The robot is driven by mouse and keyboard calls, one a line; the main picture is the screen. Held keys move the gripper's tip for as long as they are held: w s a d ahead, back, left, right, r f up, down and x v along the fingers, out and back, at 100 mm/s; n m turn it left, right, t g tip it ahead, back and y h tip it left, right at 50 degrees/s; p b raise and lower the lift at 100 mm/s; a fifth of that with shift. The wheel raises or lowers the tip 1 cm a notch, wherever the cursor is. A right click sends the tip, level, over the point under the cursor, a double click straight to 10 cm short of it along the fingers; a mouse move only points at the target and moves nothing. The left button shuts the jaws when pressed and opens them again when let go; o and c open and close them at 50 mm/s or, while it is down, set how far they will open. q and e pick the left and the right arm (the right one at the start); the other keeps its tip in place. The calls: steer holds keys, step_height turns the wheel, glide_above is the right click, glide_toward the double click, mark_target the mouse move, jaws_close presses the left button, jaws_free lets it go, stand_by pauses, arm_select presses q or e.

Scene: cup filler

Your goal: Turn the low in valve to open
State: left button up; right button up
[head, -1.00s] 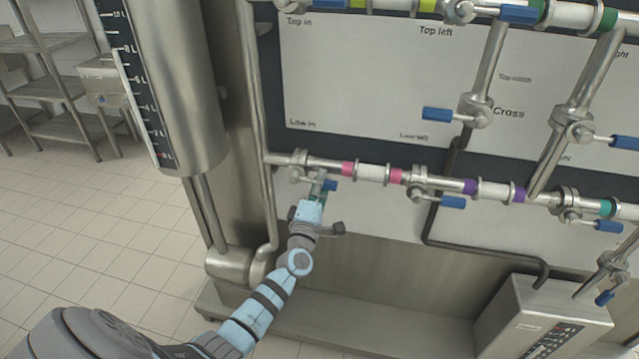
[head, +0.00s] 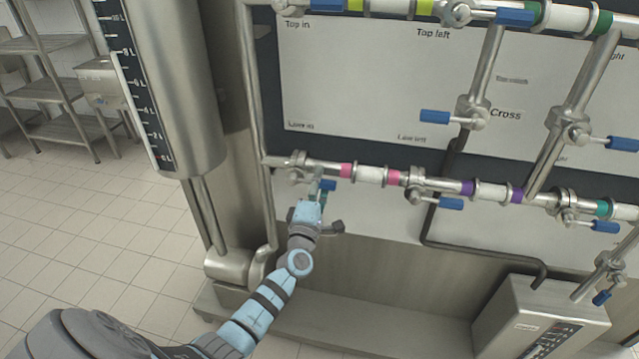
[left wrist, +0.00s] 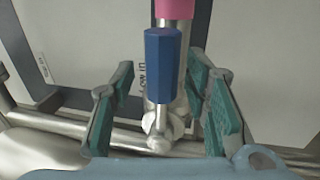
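The low in valve (head: 298,165) is the leftmost valve on the lower pipe, under the "Low in" label. Its blue handle (head: 328,185) points right, along the pipe. In the left wrist view the blue handle (left wrist: 162,65) lies between the two finger pads, apart from both. My left gripper (head: 318,194) is open just below the handle; its teal pads (left wrist: 163,90) show empty space on each side of the handle. How deep the handle reaches between the fingers is hard to tell. My right gripper is not in view.
Other blue-handled valves sit along the pipes, the nearest (head: 452,203) to the right on the lower pipe. A steel cylinder with a level scale (head: 180,90) stands at the left. A metal box (head: 540,318) stands at the lower right. The tiled floor at left is clear.

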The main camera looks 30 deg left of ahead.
arm_select(q)
steer(key=v, duration=1.2)
